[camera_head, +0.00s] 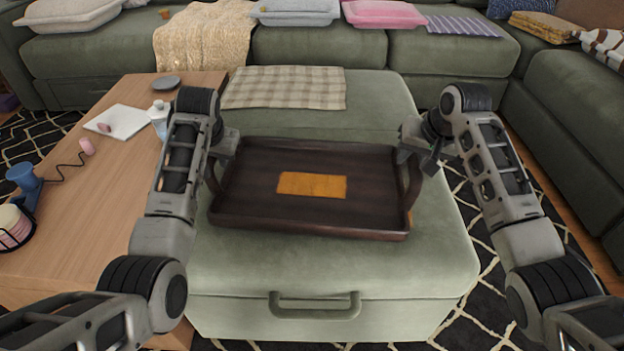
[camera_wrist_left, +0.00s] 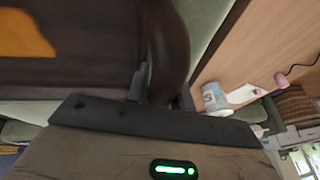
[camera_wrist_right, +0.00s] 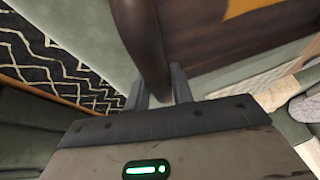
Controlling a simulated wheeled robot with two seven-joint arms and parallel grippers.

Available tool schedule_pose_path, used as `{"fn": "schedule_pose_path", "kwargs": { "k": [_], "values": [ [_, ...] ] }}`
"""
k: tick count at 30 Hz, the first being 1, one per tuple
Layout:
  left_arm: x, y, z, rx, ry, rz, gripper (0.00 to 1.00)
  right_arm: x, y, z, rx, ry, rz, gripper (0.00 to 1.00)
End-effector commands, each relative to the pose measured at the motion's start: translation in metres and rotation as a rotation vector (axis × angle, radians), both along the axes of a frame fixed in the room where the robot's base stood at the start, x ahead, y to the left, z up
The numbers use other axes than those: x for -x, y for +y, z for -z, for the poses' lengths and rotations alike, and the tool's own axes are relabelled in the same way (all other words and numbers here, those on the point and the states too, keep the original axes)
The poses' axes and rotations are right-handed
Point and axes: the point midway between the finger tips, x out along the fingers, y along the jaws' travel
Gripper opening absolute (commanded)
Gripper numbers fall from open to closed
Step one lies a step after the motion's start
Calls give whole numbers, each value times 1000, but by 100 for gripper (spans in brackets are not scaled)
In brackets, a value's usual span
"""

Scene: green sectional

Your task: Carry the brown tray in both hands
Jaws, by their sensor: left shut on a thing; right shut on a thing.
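The dark brown tray (camera_head: 250,195) is over the green ottoman, with an orange rectangular piece (camera_head: 312,185) lying flat in its middle. I cannot tell if the tray rests on the ottoman or is slightly above it. My left gripper (camera_head: 217,158) is shut on the tray's left handle, and the dark curved handle (camera_wrist_left: 168,50) shows between its fingers in the left wrist view. My right gripper (camera_head: 412,152) is shut on the right handle (camera_head: 414,180). That handle also shows between the fingers in the right wrist view (camera_wrist_right: 145,45). The fingertips are partly hidden in the head view.
The green ottoman (camera_head: 320,262) has a checked cloth (camera_head: 285,88) behind the tray. A green sectional (camera_head: 330,48) stands behind and right.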

Motion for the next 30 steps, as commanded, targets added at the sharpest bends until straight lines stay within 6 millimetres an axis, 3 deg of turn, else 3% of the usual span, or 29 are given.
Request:
{"fn": "schedule_pose_path", "kwargs": {
  "k": [18, 30],
  "values": [
    [0, 0, -50, -1, -2, 0, 0, -1, 0, -51, 0, -3, 1, 0],
    [-1, 0, -51, -2, -2, 0, 0, -1, -1, -51, 0, -3, 1, 0]
  ]
}}
